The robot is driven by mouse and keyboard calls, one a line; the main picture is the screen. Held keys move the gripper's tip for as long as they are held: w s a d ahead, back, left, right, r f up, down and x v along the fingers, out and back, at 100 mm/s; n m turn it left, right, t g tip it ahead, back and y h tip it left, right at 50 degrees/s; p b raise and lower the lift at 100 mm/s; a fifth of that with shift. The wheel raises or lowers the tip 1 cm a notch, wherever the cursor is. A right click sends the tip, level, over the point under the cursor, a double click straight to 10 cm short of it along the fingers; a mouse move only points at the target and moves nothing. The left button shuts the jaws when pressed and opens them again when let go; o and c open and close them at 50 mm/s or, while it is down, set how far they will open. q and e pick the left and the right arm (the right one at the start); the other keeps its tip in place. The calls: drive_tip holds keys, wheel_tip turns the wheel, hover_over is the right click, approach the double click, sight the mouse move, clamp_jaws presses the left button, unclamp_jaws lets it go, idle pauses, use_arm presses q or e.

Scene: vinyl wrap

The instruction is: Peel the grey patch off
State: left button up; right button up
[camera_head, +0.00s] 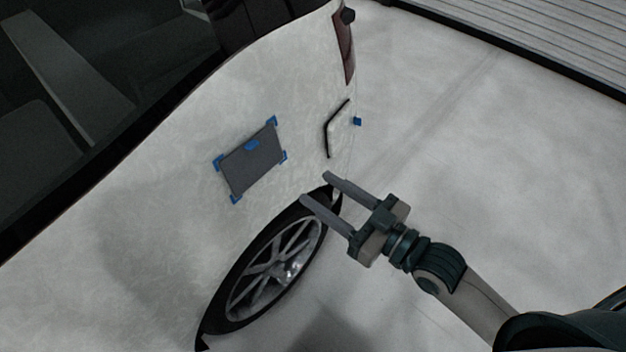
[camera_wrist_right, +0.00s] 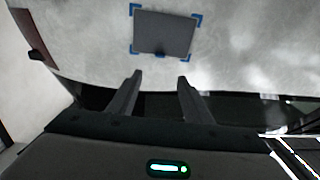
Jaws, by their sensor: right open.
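The grey patch (camera_head: 256,163) lies flat on the side of a white car, above the rear wheel, with blue corner pieces and a small blue tab (camera_head: 252,144) near its upper edge. It also shows in the right wrist view (camera_wrist_right: 164,34), beyond the fingers. My right gripper (camera_head: 315,187) is open and empty, right of and below the patch, apart from it, near the top of the wheel. Its two fingers also show in the right wrist view (camera_wrist_right: 160,80). My left gripper is not in view.
The white car body (camera_head: 150,190) fills the left side. The rear wheel (camera_head: 275,270) is below the patch. A black-edged panel (camera_head: 338,130) with a blue piece (camera_head: 357,121) beside it is right of the patch. The pale floor (camera_head: 450,130) at right is clear.

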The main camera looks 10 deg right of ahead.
drive_tip(key=shift+w+a, duration=0.1)
drive_tip(key=shift+w, duration=0.05)
drive_tip(key=p+x, duration=0.4)
drive_tip(key=x, duration=1.3)
drive_tip(key=shift+a+p, duration=0.1)
drive_tip(key=shift+p, duration=0.25)
clamp_jaws()
drive_tip(key=shift+s+d+r+p, duration=0.2)
drive_tip(key=shift+s+d+p, duration=0.25)
drive_tip(key=shift+s+p, duration=0.1)
idle(0.8)
drive_tip(key=p, duration=0.3)
approach(255, 147)
drive_tip(key=shift+w+r, duration=0.15)
drive_tip(key=shift+r, duration=0.8)
